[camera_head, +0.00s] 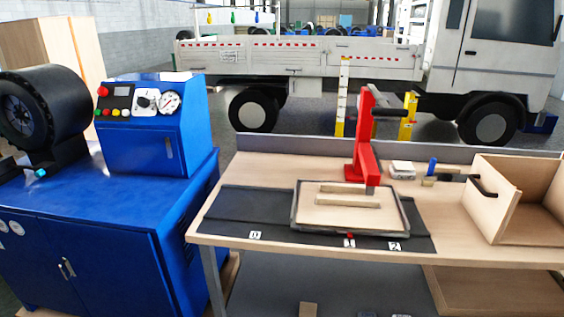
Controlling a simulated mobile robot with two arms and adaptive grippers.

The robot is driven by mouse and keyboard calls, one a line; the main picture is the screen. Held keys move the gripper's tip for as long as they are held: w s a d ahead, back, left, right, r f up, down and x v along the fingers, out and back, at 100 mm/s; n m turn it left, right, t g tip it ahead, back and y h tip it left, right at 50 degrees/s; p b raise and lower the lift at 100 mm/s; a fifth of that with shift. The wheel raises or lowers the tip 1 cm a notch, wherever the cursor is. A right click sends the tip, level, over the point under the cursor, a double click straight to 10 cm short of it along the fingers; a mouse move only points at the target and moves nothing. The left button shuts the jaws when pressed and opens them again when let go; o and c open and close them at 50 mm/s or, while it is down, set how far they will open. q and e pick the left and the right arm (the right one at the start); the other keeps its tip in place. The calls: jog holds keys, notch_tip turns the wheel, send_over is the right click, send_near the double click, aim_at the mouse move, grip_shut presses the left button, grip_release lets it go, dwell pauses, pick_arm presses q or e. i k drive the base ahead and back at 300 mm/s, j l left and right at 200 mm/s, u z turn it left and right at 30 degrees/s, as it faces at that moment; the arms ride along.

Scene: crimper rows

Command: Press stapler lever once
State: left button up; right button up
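A red upright press-like device (363,150), which looks like the stapler, stands on the wooden workbench (270,170). A dark lever bar (388,113) sticks out to the right near its top, raised and roughly level. The tray rests on a black mat (240,208). Neither of my grippers shows in the head view, and nothing touches the lever.
A blue cabinet machine (125,215) with a gauge and buttons stands at the left. An open wooden box (515,205) with a black handle sits at the bench's right end. Small items, including a blue one (432,166), lie between. A truck (300,62) stands behind.

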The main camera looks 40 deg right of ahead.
aim_at(385, 110)
jog(key=l+z, duration=0.1)
jog(key=z, duration=1.55)
